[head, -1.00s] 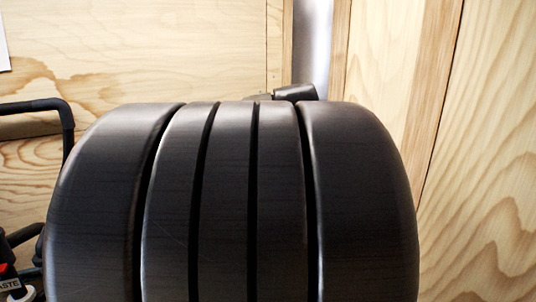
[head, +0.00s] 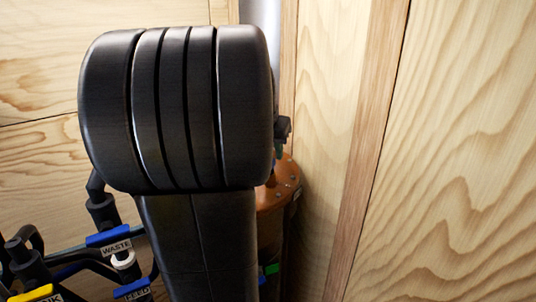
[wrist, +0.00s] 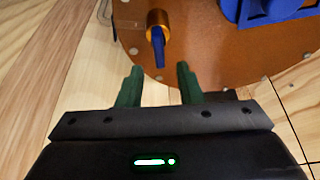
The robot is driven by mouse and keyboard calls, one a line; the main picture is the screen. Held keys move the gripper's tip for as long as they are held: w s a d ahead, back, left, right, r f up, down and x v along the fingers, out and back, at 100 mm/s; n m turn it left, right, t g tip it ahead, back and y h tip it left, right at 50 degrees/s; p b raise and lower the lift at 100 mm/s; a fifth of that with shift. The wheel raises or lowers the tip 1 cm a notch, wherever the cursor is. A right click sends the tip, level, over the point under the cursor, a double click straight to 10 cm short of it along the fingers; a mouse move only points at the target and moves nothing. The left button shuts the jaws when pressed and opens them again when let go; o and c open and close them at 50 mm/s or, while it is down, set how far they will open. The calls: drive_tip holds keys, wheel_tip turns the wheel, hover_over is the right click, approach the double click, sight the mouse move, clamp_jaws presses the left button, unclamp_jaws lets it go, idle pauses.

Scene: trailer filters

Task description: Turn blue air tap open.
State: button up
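The blue air tap (wrist: 158,45) appears in the wrist view as a small blue lever on a brass-coloured fitting (wrist: 157,20). It sits near the edge of a round orange-brown lid with bolts (wrist: 205,42). My gripper (wrist: 159,84) is open, with its two green fingers apart and nothing between them. The lever lies just ahead of the gap between the fingertips, and no contact shows. In the head view, my black arm hides most of the gripper and the tap. The orange vessel (head: 276,203) shows partly behind my arm.
A larger blue part (wrist: 258,10) sits on the lid at the wrist view's top right. Wooden walls (head: 455,150) stand close on the right and behind.

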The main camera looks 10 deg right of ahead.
drive_tip(key=shift+x, duration=1.55)
drive_tip(key=shift+c, duration=0.2)
clamp_jaws()
drive_tip(key=shift+r, duration=0.1)
drive_tip(key=shift+a+n+y+p, duration=0.1)
drive_tip(key=shift+n+y+p, duration=0.35)
drive_tip(key=shift+n, duration=0.75)
drive_tip(key=shift+o, duration=0.2)
unclamp_jaws()
